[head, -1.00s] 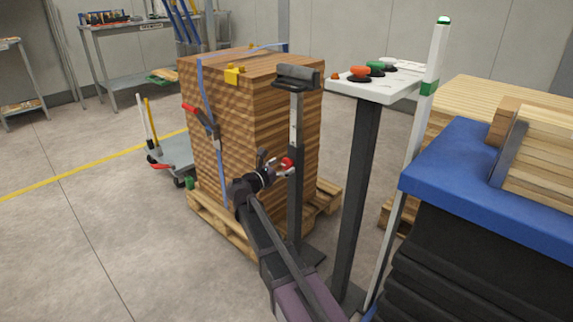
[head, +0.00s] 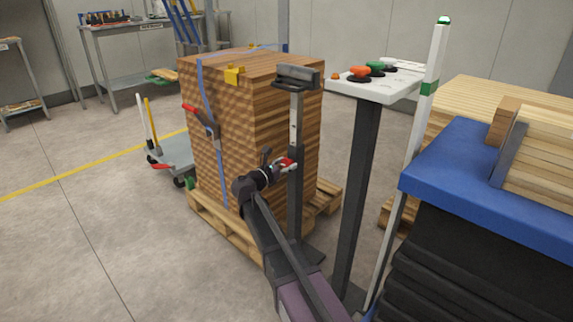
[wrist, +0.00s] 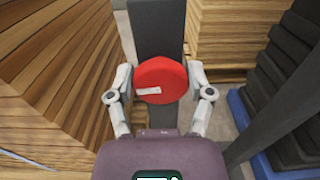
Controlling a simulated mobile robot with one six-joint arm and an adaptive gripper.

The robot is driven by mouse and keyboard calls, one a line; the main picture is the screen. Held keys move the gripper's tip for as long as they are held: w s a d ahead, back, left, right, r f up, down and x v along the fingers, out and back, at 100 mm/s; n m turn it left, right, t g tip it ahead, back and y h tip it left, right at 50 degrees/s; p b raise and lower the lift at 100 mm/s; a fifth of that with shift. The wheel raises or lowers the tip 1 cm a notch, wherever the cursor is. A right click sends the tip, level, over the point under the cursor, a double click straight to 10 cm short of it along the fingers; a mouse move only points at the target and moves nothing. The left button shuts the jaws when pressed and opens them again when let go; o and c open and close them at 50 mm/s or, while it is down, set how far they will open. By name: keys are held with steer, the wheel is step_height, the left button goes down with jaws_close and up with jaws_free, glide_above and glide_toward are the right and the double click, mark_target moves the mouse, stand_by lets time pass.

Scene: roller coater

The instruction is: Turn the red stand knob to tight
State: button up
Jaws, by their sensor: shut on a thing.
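The red stand knob (wrist: 168,74) sits on the dark upright post of the stand (wrist: 155,20), and a small pale mark shows on its face in the wrist view. My gripper (wrist: 161,84) is shut on the knob, one finger at each side of it. In the head view the red knob (head: 287,162) shows small between the fingers of my gripper (head: 284,165). The stand (head: 295,215) rises to a dark roller head (head: 297,77) at its top.
A strapped stack of wood panels (head: 225,130) on a pallet (head: 215,222) stands close behind and left of the stand. A control panel (head: 380,85) on a dark post stands to the right. A blue-topped table (head: 440,170) with boards is farther right.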

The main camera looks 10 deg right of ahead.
steer(key=shift+d+m, duration=0.1)
steer(key=shift+m, duration=0.4)
steer(key=m, duration=0.3)
steer(key=shift+m, duration=0.3)
steer(key=m, duration=0.5)
steer(key=shift+d+f, duration=0.1)
steer(key=m, duration=0.5)
steer(key=shift+s, duration=0.1)
steer(key=shift+f+m, duration=0.15)
steer(key=shift+m, duration=2.15)
steer(key=o, duration=1.1)
